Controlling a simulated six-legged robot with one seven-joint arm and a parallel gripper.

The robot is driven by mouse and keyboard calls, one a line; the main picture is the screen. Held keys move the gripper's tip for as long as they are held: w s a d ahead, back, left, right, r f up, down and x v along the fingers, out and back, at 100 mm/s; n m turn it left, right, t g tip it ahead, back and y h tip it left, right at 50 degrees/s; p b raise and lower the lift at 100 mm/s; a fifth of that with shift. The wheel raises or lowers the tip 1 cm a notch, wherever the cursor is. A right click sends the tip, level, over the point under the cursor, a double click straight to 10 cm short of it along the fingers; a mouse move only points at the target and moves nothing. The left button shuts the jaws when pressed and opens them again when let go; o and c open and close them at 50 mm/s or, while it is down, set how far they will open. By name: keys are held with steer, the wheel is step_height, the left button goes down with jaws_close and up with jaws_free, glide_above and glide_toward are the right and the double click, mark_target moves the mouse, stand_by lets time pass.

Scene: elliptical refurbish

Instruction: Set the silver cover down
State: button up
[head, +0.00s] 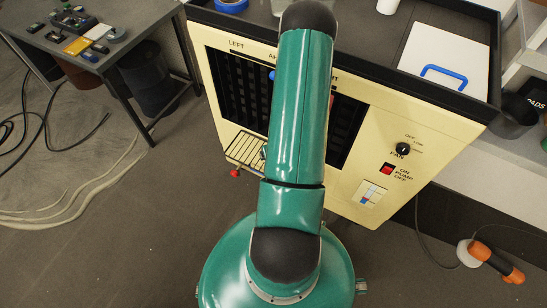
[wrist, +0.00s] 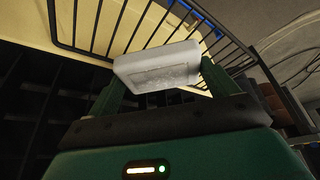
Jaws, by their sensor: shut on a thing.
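In the wrist view, the silver cover (wrist: 157,66) is a pale grey, rounded flat block. My gripper (wrist: 163,84) is shut on it, with one green finger at each end. The cover is in front of a black wire rack (wrist: 98,30); I cannot tell whether they touch. In the head view, my green arm hides the gripper and the cover. The wire rack (head: 243,150) shows there at the lower front of the cream cabinet (head: 345,170), left of my arm.
The cabinet has a dark slatted opening, a fan knob (head: 403,149) and a red pump switch (head: 386,169). A white panel with a blue handle (head: 444,75) lies on top. A table (head: 95,62) with small parts stands left. Cables lie on the floor. An orange-handled tool (head: 495,262) is at right.

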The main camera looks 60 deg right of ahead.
steer(key=shift+w+d+f, duration=0.1)
steer(key=shift+w+f, duration=0.45)
steer(key=shift+f, duration=1.6)
steer(key=shift+f, duration=0.1)
steer(key=o, duration=1)
steer(key=shift+c, duration=0.2)
